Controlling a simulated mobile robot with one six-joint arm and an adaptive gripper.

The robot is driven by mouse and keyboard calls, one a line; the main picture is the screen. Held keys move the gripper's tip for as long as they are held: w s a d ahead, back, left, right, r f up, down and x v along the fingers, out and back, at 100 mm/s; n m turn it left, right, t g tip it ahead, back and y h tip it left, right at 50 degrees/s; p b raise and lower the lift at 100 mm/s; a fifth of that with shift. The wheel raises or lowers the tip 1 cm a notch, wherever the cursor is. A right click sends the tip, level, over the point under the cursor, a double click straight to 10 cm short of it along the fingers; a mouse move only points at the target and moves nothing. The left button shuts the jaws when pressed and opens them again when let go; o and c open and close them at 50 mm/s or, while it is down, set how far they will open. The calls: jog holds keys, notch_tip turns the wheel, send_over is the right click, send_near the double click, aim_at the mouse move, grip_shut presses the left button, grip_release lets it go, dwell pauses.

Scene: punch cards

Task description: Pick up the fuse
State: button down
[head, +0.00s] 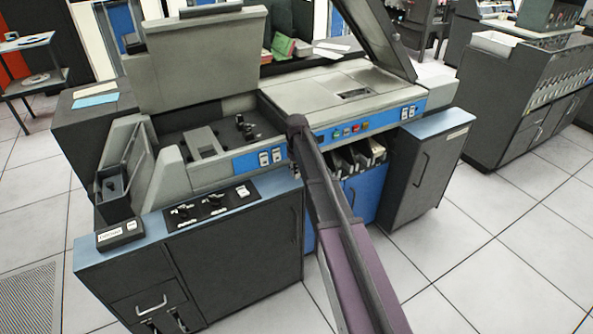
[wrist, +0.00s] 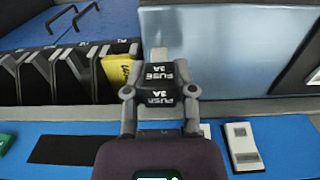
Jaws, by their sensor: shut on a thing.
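The fuse (wrist: 158,75) is a small black block with white "FUSE 3A" lettering on two faces and a pale metal end at its top in the wrist view. My gripper (wrist: 160,95) is shut on it, with one finger on each side. The fuse hangs in front of the machine's card pockets and blue panel. In the head view my arm reaches toward the front of the card machine (head: 275,190), and its far end hides the fuse and the gripper's fingers.
Dark card pockets (wrist: 65,75) with a yellow card (wrist: 115,70) lie left of the fuse. A white rocker switch (wrist: 243,147) sits on the blue panel at right. In the head view a raised lid (head: 195,65) stands at left, and tiled floor (head: 510,260) is clear at right.

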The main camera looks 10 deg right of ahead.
aim_at(296, 165)
jog(key=shift+r+p, duration=1.7)
jog(key=shift+r, duration=0.1)
jog(key=s+r+p, duration=0.1)
jog(key=s, duration=1.5)
jog(key=shift+d, duration=0.35)
jog(key=shift+d+r, duration=0.1)
jog(key=shift+d, duration=0.05)
